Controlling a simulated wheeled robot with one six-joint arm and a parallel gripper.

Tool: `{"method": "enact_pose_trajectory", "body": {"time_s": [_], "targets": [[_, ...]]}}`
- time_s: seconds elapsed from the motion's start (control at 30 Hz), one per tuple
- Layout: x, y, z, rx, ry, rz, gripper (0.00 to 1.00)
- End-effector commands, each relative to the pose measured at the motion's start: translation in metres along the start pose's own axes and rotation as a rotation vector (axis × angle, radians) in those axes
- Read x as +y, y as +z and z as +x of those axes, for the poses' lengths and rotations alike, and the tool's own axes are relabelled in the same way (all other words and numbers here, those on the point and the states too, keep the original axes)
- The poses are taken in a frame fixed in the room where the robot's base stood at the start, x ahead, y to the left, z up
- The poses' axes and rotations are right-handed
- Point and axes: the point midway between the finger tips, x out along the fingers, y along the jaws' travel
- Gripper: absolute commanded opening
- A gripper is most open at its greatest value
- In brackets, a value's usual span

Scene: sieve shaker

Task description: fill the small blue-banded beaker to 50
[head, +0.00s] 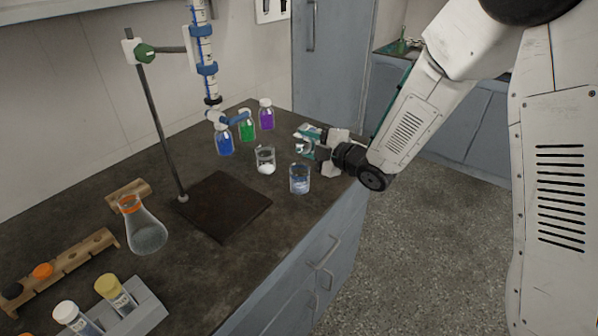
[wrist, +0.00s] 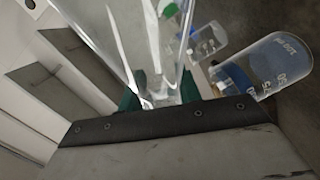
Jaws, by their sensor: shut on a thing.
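My gripper (head: 312,148) is shut on a clear glass vessel (wrist: 125,40), held above the bench's right edge. The vessel also shows as a glassy shape (head: 304,147) in the head view; its contents and any band cannot be told. A small clear beaker (head: 300,179) with a bluish lower part stands on the bench just in front of my gripper. A beaker with white marks reading 100 ml and 50 (wrist: 275,65) shows at the right of the wrist view, with blue near its lower end.
A beaker with white contents (head: 266,161) stands left of the gripper. Blue (head: 224,139), green (head: 246,126) and purple (head: 266,115) bottles stand behind it. A burette stand (head: 225,205), a flask (head: 146,233) and tube racks (head: 137,310) occupy the left bench.

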Motion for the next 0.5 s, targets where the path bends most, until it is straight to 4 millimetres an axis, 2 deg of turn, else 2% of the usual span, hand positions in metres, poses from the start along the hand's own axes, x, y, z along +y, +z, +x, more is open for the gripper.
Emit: {"method": "enact_pose_trajectory", "body": {"time_s": [0.5], "targets": [[0.0005,-0.0005,0.0000,-0.004,0.000,-0.031,0.00]]}}
